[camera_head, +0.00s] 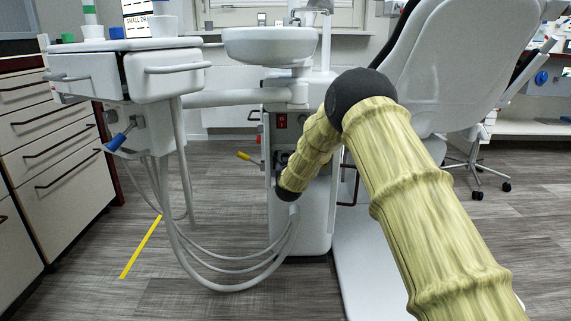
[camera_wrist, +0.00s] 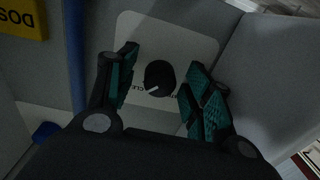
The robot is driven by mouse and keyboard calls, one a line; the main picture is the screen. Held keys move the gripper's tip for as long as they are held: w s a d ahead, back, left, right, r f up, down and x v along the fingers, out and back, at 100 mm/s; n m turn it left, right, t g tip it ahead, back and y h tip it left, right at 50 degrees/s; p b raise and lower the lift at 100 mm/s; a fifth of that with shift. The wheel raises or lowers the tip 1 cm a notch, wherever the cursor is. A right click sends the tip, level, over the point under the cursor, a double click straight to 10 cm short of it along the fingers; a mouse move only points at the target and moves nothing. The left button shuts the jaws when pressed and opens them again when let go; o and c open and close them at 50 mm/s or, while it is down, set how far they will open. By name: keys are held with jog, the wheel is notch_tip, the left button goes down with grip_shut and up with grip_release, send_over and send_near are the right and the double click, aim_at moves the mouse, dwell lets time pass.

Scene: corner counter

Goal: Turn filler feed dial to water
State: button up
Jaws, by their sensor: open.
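The wrist view shows a round black dial (camera_wrist: 158,77) with a pale pointer line toward its lower left. It sits on a light plate (camera_wrist: 150,30) with dark lettering, only partly readable. My gripper (camera_wrist: 160,88) is open, with one finger on each side of the dial and a visible gap on both sides. In the head view, my arm reaches to the front of the white dental unit column (camera_head: 312,215). The gripper's fingers and the dial are mostly hidden there behind my arm.
A red switch (camera_head: 282,121) and a yellow-tipped lever (camera_head: 244,156) are near the arm on the column. Grey hoses (camera_head: 225,285) loop down at the left. A dental chair (camera_head: 455,60) stands at the right. A yellow sign (camera_wrist: 22,18) shows in the wrist view.

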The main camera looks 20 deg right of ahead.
jog(key=shift+c, duration=0.2)
jog(key=c, duration=1)
